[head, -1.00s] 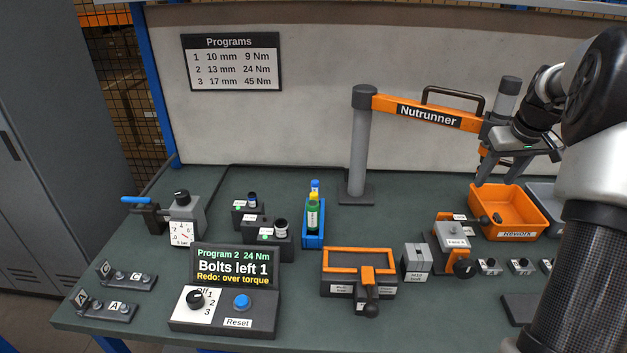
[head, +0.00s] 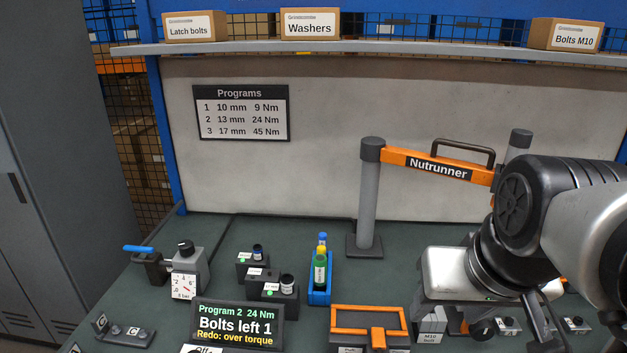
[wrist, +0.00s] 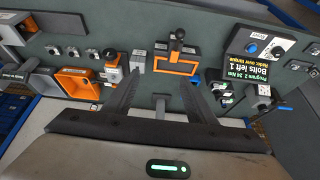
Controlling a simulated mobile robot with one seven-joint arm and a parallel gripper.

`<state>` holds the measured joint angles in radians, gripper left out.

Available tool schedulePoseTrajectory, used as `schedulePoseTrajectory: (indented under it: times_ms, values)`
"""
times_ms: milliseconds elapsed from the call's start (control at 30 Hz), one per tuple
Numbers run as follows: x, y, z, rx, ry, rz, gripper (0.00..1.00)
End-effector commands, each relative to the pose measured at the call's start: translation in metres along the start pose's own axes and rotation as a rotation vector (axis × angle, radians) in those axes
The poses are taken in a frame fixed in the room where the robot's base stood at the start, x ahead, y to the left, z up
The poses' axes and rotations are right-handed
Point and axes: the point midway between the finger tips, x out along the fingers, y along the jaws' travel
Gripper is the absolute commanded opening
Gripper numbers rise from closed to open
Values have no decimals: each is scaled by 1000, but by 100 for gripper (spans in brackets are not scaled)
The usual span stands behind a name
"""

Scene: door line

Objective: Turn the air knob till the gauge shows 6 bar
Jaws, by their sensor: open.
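The air knob (head: 186,246) is a black cap on top of a grey block at the back left of the bench. The gauge (head: 184,286) is a white dial on the block's front; its needle is too small to read surely. In the wrist view the gauge (wrist: 264,90) shows small at the right, beside a blue lever. My gripper is at the right in the head view, far from the knob, with its fingers partly hidden there. In the wrist view my gripper (wrist: 160,82) is open, its fingers wide apart with nothing between them.
A blue-handled valve (head: 142,252) stands just left of the knob. Sockets on stands (head: 258,252), a blue bottle holder (head: 319,292), the program display (head: 236,324) and the nutrunner post (head: 367,195) stand between knob and gripper. A shelf (head: 360,48) overhangs the back.

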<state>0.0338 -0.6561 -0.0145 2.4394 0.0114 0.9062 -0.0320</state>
Motion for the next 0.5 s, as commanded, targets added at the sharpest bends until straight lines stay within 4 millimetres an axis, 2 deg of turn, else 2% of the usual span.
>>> schedulePoseTrajectory:
  times_ms: [233, 500]
  values:
    - [-6, -11, 19, -22, 43, -4, 51]
    - [9, -10, 4, -183, -30, 34, 51]
